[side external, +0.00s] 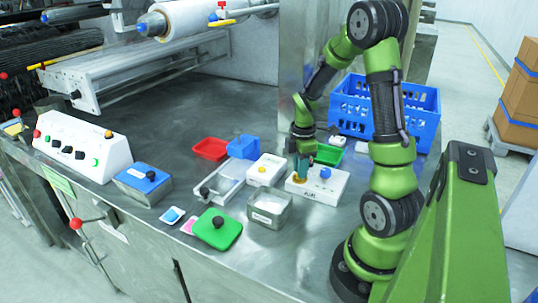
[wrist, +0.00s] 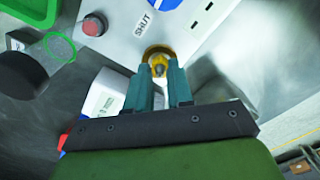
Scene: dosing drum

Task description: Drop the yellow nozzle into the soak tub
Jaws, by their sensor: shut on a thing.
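My gripper (side external: 303,170) points down at the left end of a white box (side external: 318,188) with a blue knob (side external: 325,173). Its teal fingers are shut on the yellow nozzle (wrist: 158,60), which is at the fingertips in the wrist view. A bit of yellow (side external: 298,182) also shows below the fingers in the side view, at the top of the box. I cannot tell whether the nozzle is seated in the box or just above it. A square grey metal tub (side external: 270,209) with a white label stands at the box's front left; the label is too small to read.
A green lid with a black knob (side external: 217,228) lies left of the tub. A white-topped box (side external: 266,170), a blue box (side external: 243,146), a red tray (side external: 211,149) and a green tray (side external: 328,154) stand behind. A blue crate (side external: 412,105) is at the back right.

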